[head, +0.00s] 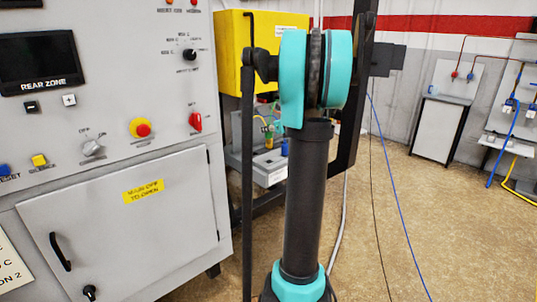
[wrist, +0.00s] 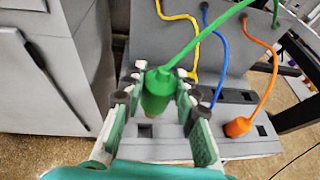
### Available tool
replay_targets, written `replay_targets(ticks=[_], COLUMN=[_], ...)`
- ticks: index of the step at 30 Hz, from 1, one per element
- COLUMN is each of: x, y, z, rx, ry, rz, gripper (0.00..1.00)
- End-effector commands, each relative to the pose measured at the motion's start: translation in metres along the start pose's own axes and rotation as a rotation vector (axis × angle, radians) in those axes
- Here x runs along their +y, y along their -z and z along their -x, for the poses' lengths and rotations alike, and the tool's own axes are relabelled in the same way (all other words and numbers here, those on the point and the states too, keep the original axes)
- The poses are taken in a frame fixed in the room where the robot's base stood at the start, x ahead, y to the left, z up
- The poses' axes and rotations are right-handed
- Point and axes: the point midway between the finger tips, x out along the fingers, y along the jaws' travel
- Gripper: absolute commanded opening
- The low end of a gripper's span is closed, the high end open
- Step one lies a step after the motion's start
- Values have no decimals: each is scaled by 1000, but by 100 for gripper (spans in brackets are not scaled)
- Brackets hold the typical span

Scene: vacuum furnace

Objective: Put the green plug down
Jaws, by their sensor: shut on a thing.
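The green plug (wrist: 157,92) is between the two fingers of my gripper (wrist: 158,88) in the wrist view, and the fingers are shut on it. A green cable (wrist: 205,42) runs from its top up to the right. The plug is over the grey socket box (wrist: 150,147), near a dark square opening (wrist: 145,130). I cannot tell whether its lower end touches the box. In the head view my arm hides most of this area, and the grey box (head: 263,175) shows behind it.
An orange plug (wrist: 238,127) with its cable is at the right of the box. Yellow (wrist: 190,25) and blue (wrist: 226,50) cables hang behind the green plug. A grey cabinet (wrist: 40,75) stands close on the left. The control panel (head: 110,110) fills the head view's left side.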

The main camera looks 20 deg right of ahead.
Motion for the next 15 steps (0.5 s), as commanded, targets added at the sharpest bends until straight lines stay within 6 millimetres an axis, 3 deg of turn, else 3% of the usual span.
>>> replay_targets(ticks=[6, 15], x=[0, 0], y=[45, 71], z=[-19, -30], rx=[0, 0], ry=[0, 0], rz=[0, 0], gripper=[1, 1])
